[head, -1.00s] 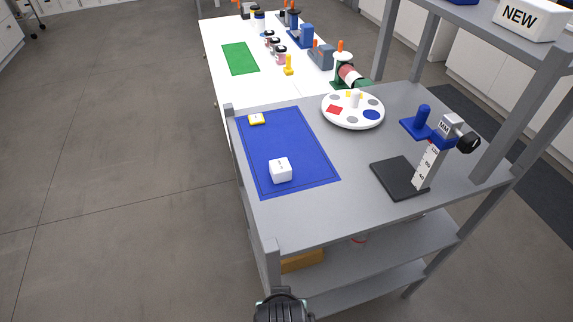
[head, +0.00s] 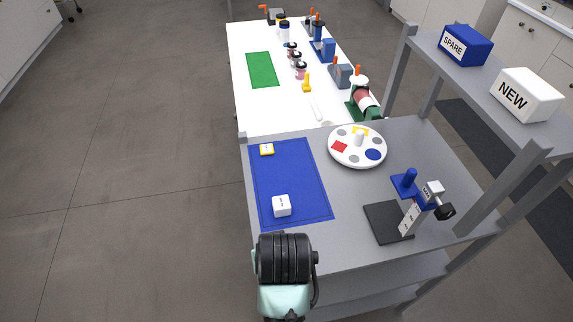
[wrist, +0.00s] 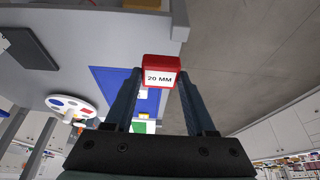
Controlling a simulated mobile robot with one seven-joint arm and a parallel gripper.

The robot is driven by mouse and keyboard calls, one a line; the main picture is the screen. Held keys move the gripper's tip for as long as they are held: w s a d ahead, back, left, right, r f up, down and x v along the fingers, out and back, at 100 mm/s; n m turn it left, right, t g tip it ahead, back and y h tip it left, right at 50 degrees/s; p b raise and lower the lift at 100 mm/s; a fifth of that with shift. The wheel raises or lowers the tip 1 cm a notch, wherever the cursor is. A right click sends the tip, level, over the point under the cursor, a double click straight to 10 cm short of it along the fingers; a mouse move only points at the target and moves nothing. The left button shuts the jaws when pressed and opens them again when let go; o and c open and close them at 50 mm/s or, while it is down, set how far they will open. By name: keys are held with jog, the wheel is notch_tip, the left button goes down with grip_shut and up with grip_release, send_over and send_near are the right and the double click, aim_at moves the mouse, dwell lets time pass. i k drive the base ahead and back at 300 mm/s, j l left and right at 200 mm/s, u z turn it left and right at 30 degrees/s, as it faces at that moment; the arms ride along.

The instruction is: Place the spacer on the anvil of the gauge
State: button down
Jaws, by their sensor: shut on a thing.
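My gripper (wrist: 160,78) is shut on a red spacer (wrist: 160,67) with a white "20 MM" label, held between the fingertips in the wrist view. In the head view my arm's black wrist part shows at the bottom, by the cart's near left corner; fingers and spacer are hidden there. The gauge (head: 410,217) stands on the grey cart top at the right, with a flat black base plate (head: 385,224), a white scale post, a blue arm (head: 405,186) above and a black knob. The plate looks bare. A dark plate, likely the same base, shows in the wrist view (wrist: 28,48).
A blue mat (head: 290,178) holds a white block (head: 282,206) and a yellow block (head: 266,149). A round white palette (head: 345,157) lies behind the gauge. A raised shelf with SPARE (head: 466,45) and NEW (head: 527,94) boxes overhangs at right. Grey cart top left of the gauge is clear.

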aim_at(377, 215)
jog(key=i, duration=0.85)
